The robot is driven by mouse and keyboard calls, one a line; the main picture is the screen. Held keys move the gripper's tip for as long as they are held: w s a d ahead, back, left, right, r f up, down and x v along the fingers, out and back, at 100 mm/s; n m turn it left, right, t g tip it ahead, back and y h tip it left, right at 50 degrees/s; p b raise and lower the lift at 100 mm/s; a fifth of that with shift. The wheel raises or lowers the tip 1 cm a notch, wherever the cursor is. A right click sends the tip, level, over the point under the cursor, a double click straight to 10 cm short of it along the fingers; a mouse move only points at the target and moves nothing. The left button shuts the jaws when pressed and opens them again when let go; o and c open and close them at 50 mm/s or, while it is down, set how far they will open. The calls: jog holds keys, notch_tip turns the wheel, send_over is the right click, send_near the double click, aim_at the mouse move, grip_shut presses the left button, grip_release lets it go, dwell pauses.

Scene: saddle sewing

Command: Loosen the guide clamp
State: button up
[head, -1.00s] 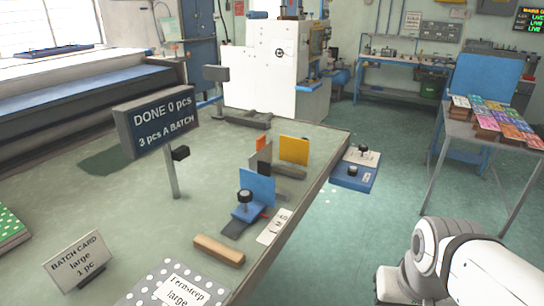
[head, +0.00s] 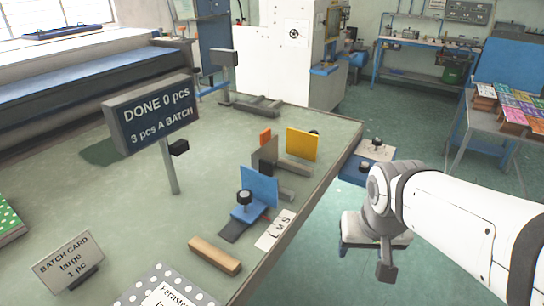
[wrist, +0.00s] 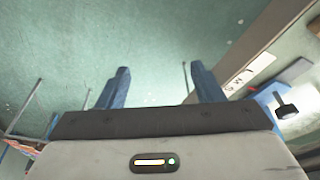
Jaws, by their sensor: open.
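The guide clamp is a black round knob (head: 245,197) on a blue base with an upright blue plate (head: 261,185), near the right edge of the green table. In the wrist view the black knob (wrist: 286,111) shows at the far right on its blue base (wrist: 268,94). A white size card (head: 274,230) lies beside it. My gripper (head: 385,268) is right of the table, over the floor and apart from the clamp. Its two blue fingers are spread and empty in the wrist view (wrist: 163,82).
A wooden bar (head: 215,255) lies in front of the clamp. A yellow plate (head: 302,144) and an orange piece (head: 265,137) stand behind it. A sign on a post (head: 151,112) rises at the left. A blue box with a knob (head: 367,162) lies beyond the table edge.

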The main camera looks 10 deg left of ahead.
jog(key=w+a+r+n+p, duration=0.2)
jog(key=w+a+r+p, duration=0.25)
jog(key=w+a, duration=0.75)
jog(key=n+t+y+p, duration=0.1)
jog(key=n+y+p, duration=0.1)
send_near(245, 195)
jog(key=f, duration=0.1)
jog(key=x, duration=0.3)
jog(key=p+x, duration=0.1)
jog(key=x, duration=0.3)
jog(key=shift+w+a+f, duration=0.2)
jog(key=shift+w+a, duration=0.05)
jog(key=shift+c, duration=0.3)
jog(key=c, duration=0.9)
jog(key=shift+o, duration=0.6)
jog(key=shift+d, duration=0.3)
jog(key=shift+a, duration=0.2)
jog(key=shift+c, duration=0.7)
jog(key=shift+p, duration=0.3)
